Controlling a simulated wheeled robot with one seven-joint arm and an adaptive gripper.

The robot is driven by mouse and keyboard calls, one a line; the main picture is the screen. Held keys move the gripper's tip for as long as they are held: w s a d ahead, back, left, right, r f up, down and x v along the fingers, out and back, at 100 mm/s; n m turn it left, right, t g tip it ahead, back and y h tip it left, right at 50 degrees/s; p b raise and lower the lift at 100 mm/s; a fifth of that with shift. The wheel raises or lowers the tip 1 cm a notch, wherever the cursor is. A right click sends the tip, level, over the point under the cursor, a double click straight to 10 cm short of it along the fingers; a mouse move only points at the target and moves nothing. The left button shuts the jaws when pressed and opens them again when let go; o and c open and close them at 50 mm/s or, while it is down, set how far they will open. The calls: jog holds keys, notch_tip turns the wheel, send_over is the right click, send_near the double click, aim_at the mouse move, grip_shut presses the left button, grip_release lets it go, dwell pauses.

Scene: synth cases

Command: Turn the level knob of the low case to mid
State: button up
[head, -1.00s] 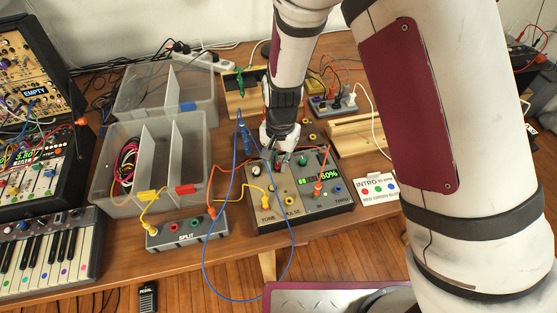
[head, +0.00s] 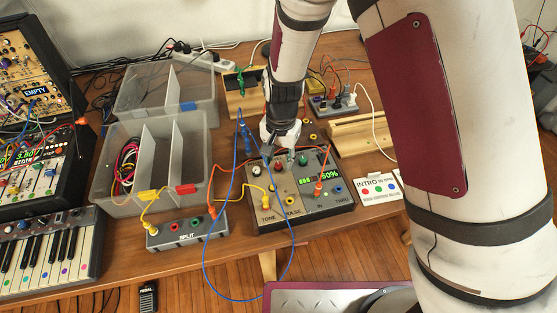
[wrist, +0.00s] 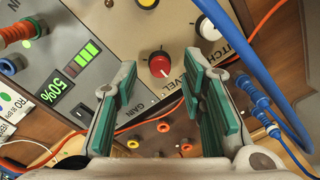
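The low case (head: 262,222) stands near the table's front edge, with its sloped panel facing me. Its red level knob (wrist: 159,64) shows in the wrist view beside the LEVEL lettering, with a pale pointer line toward the lower right of that picture. It also shows small in the head view (head: 278,168). My gripper (wrist: 160,85) is open, its green-padded fingers apart and empty. The knob lies beyond the gap between the fingertips, and I see no contact. In the head view my gripper (head: 281,154) hangs just above the knob. The case's display (wrist: 58,92) reads 50% with green bars.
A white knob (wrist: 208,28) sits beside the red knob. An orange plug (wrist: 18,32) and cable stand on the panel's other side. A blue cable (head: 204,255) loops past the case. The split box (head: 187,232) and clear bins (head: 105,205) stand to the left.

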aim_at(279, 165)
notch_tip(279, 165, up, 11)
jog(key=shift+f, duration=0.15)
jog(key=shift+s+d, duration=0.1)
dwell(0.4)
jog(key=s+d+r+n+t+y, duration=0.1)
jog(key=s+d+r, duration=0.3)
jog(key=d+r, duration=0.3)
jog(key=s+d+r+n+t, duration=0.1)
jog(key=s+d+r, duration=0.35)
jog(key=r, duration=0.45)
jog(key=s+d+r+n+t, duration=0.1)
jog(key=s+d+r, duration=0.1)
jog(key=s+d, duration=0.2)
jog(key=s+d+r+n+t+h+p, duration=0.1)
jog(key=s+d, duration=0.3)
jog(key=s, duration=0.5)
jog(key=shift+s+d+r+n, duration=0.25)
jog(key=shift+s+r+n, duration=0.1)
jog(key=shift+r, duration=0.5)
